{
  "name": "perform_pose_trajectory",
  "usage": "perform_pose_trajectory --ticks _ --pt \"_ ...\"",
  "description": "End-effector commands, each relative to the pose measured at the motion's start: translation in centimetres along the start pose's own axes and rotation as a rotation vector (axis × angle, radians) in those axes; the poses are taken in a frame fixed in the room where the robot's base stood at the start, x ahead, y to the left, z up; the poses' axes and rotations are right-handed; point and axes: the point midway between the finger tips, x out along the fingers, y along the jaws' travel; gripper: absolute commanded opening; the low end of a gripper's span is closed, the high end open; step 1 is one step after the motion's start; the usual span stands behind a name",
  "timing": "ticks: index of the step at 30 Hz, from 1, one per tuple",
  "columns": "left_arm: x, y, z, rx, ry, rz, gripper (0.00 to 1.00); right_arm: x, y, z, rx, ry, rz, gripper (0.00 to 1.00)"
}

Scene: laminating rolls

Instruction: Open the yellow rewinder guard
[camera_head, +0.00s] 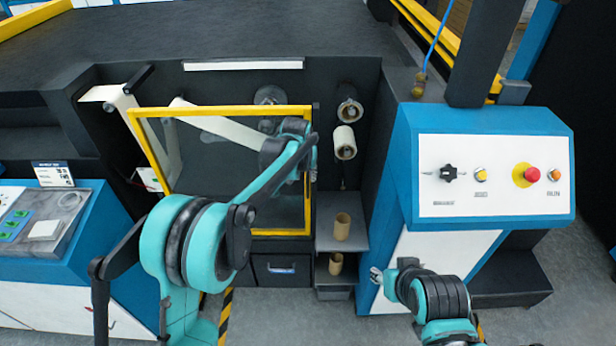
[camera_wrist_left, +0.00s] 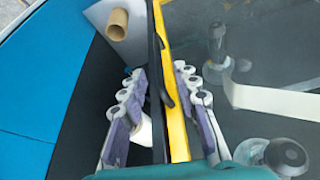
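The rewinder guard is a clear panel in a yellow frame (camera_head: 222,112), upright across the machine's dark bay in the head view. Its yellow edge (camera_wrist_left: 176,125) runs down the middle of the left wrist view, with a slim black handle (camera_wrist_left: 160,65) along it. My left gripper (camera_head: 308,140) is at the guard's right edge, near its upper part. In the wrist view the left gripper (camera_wrist_left: 160,75) is open, with one finger on each side of the edge and handle; contact is unclear. My right gripper (camera_head: 378,276) is low, in front of the white cabinet; its finger gap is unclear.
Behind the guard are rollers and a white web (camera_head: 220,123). Right of it are roll cores (camera_head: 344,142) and a shelf with brown tubes (camera_head: 341,227). A blue control console (camera_head: 495,180) stands at right, and a blue panel (camera_head: 40,235) at left.

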Motion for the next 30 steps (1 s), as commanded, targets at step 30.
perform_pose_trajectory --ticks 30 --pt "8.4 0.3 -0.3 0.002 -0.003 0.001 0.12 1.2 0.0 0.9 0.0 0.0 0.0 0.4"
